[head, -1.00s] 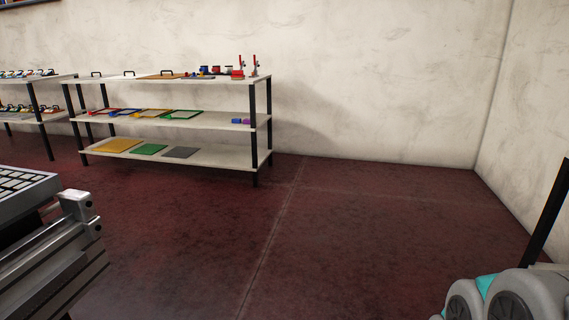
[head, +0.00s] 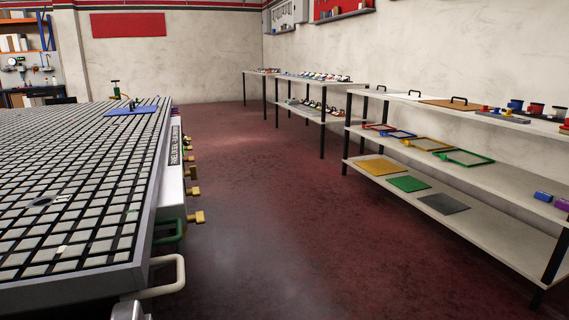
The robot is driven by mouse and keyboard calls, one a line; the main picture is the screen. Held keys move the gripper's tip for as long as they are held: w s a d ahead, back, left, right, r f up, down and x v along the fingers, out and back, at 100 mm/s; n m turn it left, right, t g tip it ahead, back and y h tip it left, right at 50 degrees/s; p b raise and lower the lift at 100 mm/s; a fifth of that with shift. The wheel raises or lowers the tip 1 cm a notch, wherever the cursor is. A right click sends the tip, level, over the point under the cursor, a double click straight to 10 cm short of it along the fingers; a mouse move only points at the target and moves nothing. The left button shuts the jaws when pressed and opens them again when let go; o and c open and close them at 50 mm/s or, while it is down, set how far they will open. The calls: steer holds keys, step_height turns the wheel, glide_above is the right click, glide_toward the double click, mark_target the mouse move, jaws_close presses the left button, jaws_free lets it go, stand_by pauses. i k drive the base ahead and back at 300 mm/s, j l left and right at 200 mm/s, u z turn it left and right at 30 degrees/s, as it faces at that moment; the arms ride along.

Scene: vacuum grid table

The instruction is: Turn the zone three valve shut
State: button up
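The vacuum grid table (head: 145,215) fills the left of the head view. Several brass valves (head: 196,217) stick out in a row from its right side, running away from me. The nearest valve's brass end shows most clearly; the farther ones are small and overlap. A dark lettered plate (head: 175,147) is on the same side, too small to read. I cannot tell which valve is zone three or how each is turned.
A green handle (head: 168,240) and a pale handle (head: 172,285) project at the table's near corner. A blue sheet (head: 131,110) lies on the far tabletop. Shelves (head: 470,225) line the right wall. The red floor (head: 280,210) between is clear.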

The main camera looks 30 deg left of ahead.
mark_target(193, 169)
steer(key=i+u, duration=0.8)
steer(key=i+l+u, duration=0.1)
steer(key=u, duration=0.25)
steer(key=i+l+u, duration=0.5)
steer(key=i+u, duration=0.25)
steer(key=i+l+u, duration=0.15)
steer(key=u, duration=0.2)
steer(key=i+l+u, duration=0.25)
steer(key=u, duration=0.15)
steer(key=i, duration=0.05)
